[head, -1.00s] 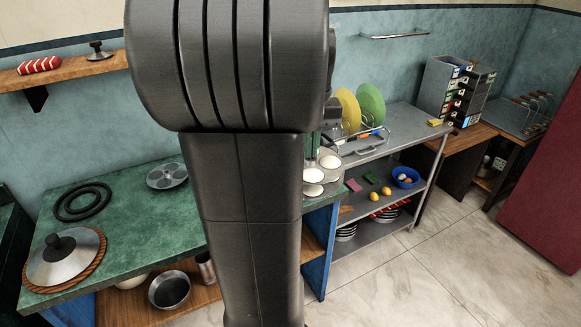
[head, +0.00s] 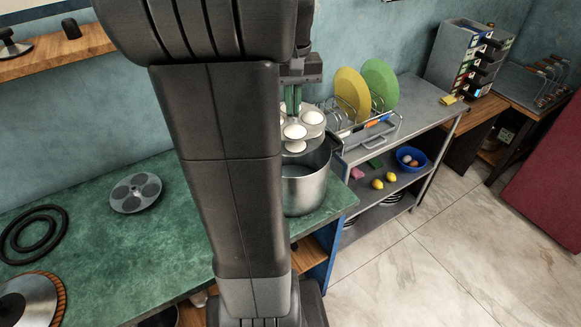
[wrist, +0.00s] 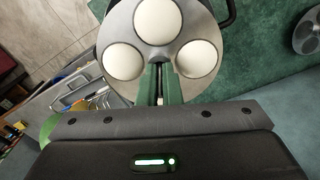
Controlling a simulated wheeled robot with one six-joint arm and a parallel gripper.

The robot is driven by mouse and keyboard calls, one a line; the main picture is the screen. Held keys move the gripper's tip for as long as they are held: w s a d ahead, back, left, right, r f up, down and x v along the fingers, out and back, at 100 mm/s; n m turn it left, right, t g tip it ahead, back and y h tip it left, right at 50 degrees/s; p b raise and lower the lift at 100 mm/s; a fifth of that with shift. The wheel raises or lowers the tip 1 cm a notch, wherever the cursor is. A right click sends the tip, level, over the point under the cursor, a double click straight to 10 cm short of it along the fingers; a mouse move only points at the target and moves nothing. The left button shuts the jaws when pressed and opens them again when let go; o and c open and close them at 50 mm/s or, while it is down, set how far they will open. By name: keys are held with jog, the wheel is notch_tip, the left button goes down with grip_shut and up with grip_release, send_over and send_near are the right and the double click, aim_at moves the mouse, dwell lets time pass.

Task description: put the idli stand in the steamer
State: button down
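The idli stand (head: 301,127) is a round metal plate stack with white idlis in its cups. My gripper (head: 292,100) has green fingers shut on the stand's central stem and holds it upright. The steamer (head: 305,190) is a tall silver pot on the green counter, directly below the stand. The stand's lower part is at or just above the pot's mouth; whether it has entered cannot be told. In the wrist view, the stand (wrist: 158,60) fills the top centre between and beyond the fingers (wrist: 160,88), hiding most of the pot. My arm hides the pot's left side.
A loose round metal plate (head: 135,193), black rings (head: 32,235) and a lid (head: 28,300) lie on the green counter (head: 120,262). A dish rack with yellow (head: 352,92) and green plates (head: 380,85) stands to the right of the pot.

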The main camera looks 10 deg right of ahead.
notch_tip(320, 180, down, 16)
jog(key=shift+f, duration=0.15)
dwell(0.4)
jog(key=c, duration=2)
grip_release()
jog(key=shift+s+f, duration=0.1)
jog(key=o, duration=0.4)
notch_tip(320, 180, up, 12)
jog(key=shift+r, duration=0.15)
